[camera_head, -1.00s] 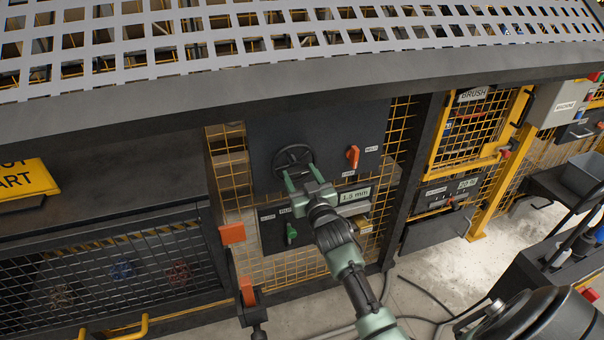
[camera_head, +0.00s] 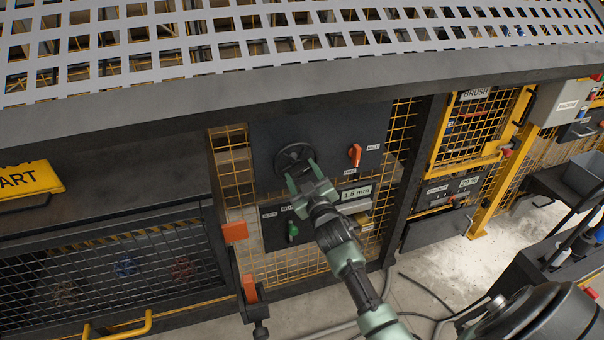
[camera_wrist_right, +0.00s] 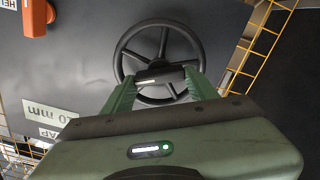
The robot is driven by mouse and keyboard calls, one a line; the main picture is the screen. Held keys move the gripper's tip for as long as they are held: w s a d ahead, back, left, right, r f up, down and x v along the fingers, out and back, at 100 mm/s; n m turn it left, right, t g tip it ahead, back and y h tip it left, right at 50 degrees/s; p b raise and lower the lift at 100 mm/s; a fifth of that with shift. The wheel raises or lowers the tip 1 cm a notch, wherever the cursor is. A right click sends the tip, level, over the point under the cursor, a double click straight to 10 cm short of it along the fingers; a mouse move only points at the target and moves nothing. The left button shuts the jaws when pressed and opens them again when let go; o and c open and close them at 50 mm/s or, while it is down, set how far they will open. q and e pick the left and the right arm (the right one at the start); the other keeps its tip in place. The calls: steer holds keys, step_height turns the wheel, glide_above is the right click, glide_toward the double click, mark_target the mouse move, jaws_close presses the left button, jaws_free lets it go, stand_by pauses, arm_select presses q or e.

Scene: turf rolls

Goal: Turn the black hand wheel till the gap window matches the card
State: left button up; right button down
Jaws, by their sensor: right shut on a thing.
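The black hand wheel (camera_head: 294,158) is on a dark panel under the hood edge. It also shows in the right wrist view (camera_wrist_right: 120,60), with its rim and spokes clear. My right gripper (camera_head: 301,176) is at the wheel's lower side. In the right wrist view its green fingers (camera_wrist_right: 162,78) close on a dark part at the wheel's middle. The card (camera_head: 356,193), reading 1.5 mm, is at the lower right of the wheel. The gap window (camera_wrist_right: 49,112) shows upside down in the right wrist view and seems to read 2.0 mm. My left gripper is not in view.
An orange handle (camera_head: 355,155) with small labels sits right of the wheel. A green handle (camera_head: 293,231) is below. The grey hood edge (camera_head: 200,108) overhangs the panel. Yellow mesh (camera_head: 232,165) borders it on the left.

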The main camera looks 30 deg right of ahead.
steer(key=shift+c, duration=2.2)
jaws_free()
steer(key=shift+s, duration=0.1)
steer(key=v, duration=0.7)
steer(key=shift+s, duration=0.3)
